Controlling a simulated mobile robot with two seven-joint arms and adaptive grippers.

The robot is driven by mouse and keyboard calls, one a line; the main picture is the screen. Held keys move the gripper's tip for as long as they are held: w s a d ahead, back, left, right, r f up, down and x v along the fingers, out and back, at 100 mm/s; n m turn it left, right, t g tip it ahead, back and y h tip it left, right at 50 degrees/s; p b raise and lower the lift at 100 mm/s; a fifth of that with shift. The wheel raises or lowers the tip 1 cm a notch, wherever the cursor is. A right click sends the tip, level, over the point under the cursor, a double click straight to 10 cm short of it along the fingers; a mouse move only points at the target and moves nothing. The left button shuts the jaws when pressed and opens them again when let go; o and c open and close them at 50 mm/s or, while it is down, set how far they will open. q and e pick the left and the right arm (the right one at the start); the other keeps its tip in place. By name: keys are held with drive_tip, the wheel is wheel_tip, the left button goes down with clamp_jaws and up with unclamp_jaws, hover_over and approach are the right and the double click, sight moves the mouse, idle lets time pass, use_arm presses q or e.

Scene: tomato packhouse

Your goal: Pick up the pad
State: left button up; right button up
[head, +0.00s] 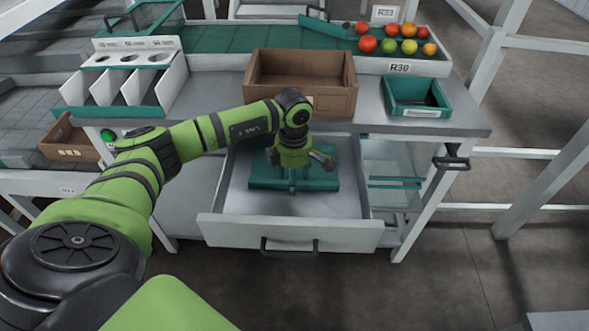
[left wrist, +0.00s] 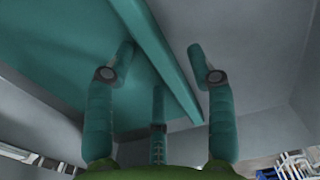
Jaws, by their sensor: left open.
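A flat teal pad (head: 325,182) lies in the open white drawer (head: 228,221) under the bench. My left gripper (head: 292,184) reaches down into the drawer over the pad and hides its middle. In the left wrist view the pad (left wrist: 55,45) fills the upper left, and a raised teal bar along it passes between the fingers. The left gripper (left wrist: 160,65) is open there, with fingers on either side of the bar. I cannot tell whether they touch it. My right gripper is in neither view.
A brown wooden crate (head: 300,110) stands on the bench above the drawer. A teal bin (head: 393,109) sits to its right, and white dividers (head: 90,88) stand at left. Several tomatoes (head: 389,46) rest at the back right. The drawer front rises before the gripper.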

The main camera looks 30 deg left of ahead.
use_arm(q)
drive_tip(key=c, duration=1.1)
drive_tip(key=shift+o, duration=0.2)
